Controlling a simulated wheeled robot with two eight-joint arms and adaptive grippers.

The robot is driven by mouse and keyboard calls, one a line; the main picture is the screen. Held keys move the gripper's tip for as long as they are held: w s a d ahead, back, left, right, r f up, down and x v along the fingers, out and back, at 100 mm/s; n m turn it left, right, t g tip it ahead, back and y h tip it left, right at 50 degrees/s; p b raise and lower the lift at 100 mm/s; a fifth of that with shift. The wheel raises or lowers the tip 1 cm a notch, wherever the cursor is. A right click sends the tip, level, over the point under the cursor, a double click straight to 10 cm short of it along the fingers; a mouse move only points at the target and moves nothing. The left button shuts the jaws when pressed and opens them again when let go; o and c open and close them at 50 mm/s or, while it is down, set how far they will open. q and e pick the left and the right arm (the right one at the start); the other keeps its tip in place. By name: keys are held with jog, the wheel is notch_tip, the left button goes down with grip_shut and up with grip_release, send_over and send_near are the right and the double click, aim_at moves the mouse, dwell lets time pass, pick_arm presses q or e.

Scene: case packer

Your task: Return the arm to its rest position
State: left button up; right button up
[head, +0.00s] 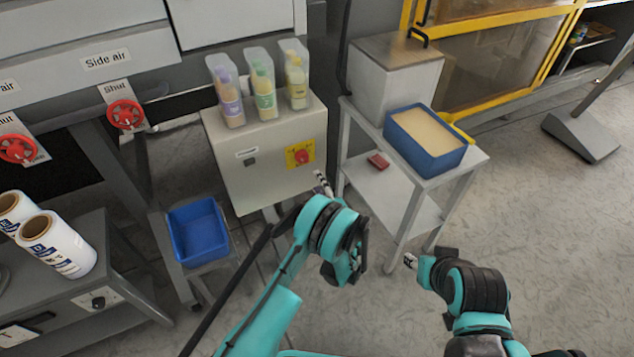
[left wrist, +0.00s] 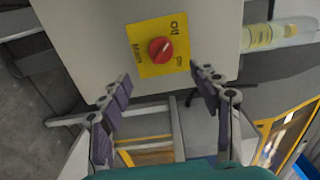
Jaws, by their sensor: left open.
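My left gripper (head: 322,184) is in front of the grey control box (head: 270,165), just below and right of its red rotary knob (head: 302,157) on a yellow plate. In the left wrist view, the left gripper (left wrist: 160,75) is open, with its two dark fingers spread and nothing between them. The red knob (left wrist: 160,50) on the yellow plate shows beyond the fingertips, apart from them. My right gripper (head: 410,260) is low, right of centre, and mostly hidden by its own wrist; its fingers are too small to judge.
Several clear tubes (head: 263,85) of coloured contents stand on the box. A white cart (head: 400,210) with a blue tray (head: 448,157) stands to the right. A blue bin (head: 198,230) and white film rolls (head: 55,245) are at left. Open floor (head: 560,220) lies right.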

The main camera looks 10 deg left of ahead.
dwell(0.3)
pick_arm(q)
jog(key=s+a+r+n+g+h, duration=0.25)
jog(key=s+a+r, duration=0.2)
jog(key=r, duration=0.45)
jog(key=s+a+r+n+g+h, duration=0.1)
jog(key=s+a+r+n+g, duration=0.25)
jog(key=a+r, duration=0.4)
jog(key=s+d+r+n+g+h, duration=0.1)
jog(key=s+n+h, duration=0.1)
jog(key=s, duration=1.1)
jog(key=s+d+r+n+h, duration=0.2)
jog(key=s+n+h, duration=0.1)
jog(key=s, duration=1.1)
jog(key=shift+d+r+g+h, duration=0.15)
jog(key=shift+r+g+h, duration=0.2)
jog(key=shift+h, duration=0.4)
jog(key=shift+f, duration=0.15)
